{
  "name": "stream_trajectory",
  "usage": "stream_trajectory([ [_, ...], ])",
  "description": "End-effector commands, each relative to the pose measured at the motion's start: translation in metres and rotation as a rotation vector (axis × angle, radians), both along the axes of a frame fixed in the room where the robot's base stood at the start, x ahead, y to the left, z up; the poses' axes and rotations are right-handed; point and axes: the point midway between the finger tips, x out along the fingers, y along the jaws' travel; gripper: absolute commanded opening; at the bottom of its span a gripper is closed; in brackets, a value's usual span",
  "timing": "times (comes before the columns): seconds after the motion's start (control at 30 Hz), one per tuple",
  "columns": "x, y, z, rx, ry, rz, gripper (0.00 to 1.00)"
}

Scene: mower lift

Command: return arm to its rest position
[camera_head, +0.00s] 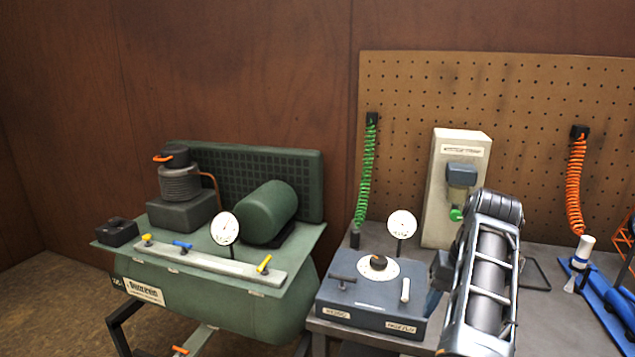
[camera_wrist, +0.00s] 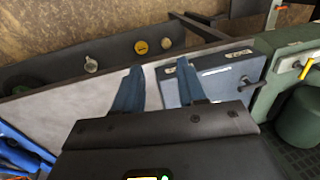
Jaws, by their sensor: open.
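My arm (camera_head: 490,270) rises at the right of the head view, over the grey bench and in front of part of the blue-grey control box. My gripper shows in the wrist view (camera_wrist: 159,68), its two blue fingers apart with nothing between them. The fingers point toward the bench's front edge. The right finger overlaps the control box in that view; I cannot tell whether they touch. In the head view the gripper is mostly hidden by the arm.
The control box (camera_head: 372,300) has a dial, a gauge and levers. A green compressor (camera_head: 215,255) stands left. A white switch box (camera_head: 452,185), green hose (camera_head: 367,170) and orange hose (camera_head: 574,185) are at the pegboard (camera_head: 500,90). Blue parts (camera_head: 606,310) lie right.

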Motion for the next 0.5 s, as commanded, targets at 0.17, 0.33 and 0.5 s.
stream_trajectory([
  [0.17, -0.004, -0.012, -0.013, -0.037, -0.018, -0.013, 0.41],
  [0.33, -0.009, -0.028, -0.029, -0.085, -0.042, -0.026, 0.41],
  [0.5, -0.018, -0.049, -0.049, -0.151, -0.078, -0.041, 0.41],
])
